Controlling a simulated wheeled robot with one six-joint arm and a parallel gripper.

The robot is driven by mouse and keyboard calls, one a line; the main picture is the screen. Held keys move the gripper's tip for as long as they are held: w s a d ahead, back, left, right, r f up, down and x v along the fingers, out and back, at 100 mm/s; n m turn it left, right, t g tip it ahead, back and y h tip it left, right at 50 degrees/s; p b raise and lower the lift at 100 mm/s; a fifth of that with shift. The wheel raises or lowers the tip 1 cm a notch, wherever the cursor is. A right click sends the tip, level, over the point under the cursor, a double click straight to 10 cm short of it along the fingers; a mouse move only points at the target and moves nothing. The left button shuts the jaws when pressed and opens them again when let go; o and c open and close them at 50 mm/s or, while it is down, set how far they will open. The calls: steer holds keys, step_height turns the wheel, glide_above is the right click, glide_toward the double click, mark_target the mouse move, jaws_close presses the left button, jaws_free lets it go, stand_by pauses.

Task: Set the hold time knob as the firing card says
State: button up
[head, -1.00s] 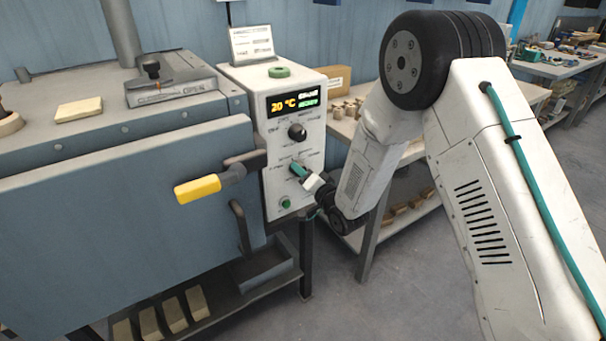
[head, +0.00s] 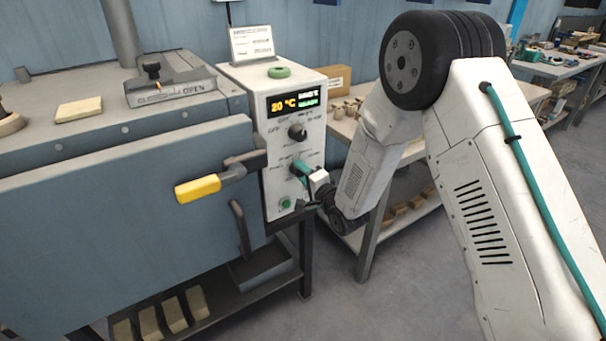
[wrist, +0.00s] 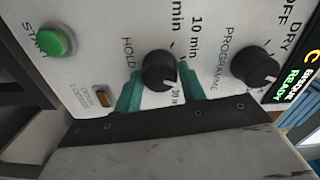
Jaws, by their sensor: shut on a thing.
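The hold time knob (wrist: 159,71) is a round black knob on the white control panel (wrist: 105,40). In the wrist view my gripper (wrist: 160,88) has its two teal fingers on either side of this knob, shut on it. Labels around it read HOLD, 10 min and 30 min, one partly cut off. A pale pointer mark shows on the knob's lower right, towards the 30 min side. In the head view my gripper (head: 300,170) reaches the panel from the right and largely hides the knob. The firing card (head: 252,42) stands on the control box; its text is too small to read.
The programme knob (wrist: 255,67) is close beside, below the display (head: 293,103), which shows 20 °C and READY. The green start button (wrist: 57,40) is on the other side. The yellow door handle (head: 198,188) juts out left of the panel.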

steer(key=o, duration=1)
steer(key=v, duration=0.7)
steer(key=shift+s+d, duration=0.25)
steer(key=shift+s, duration=0.05)
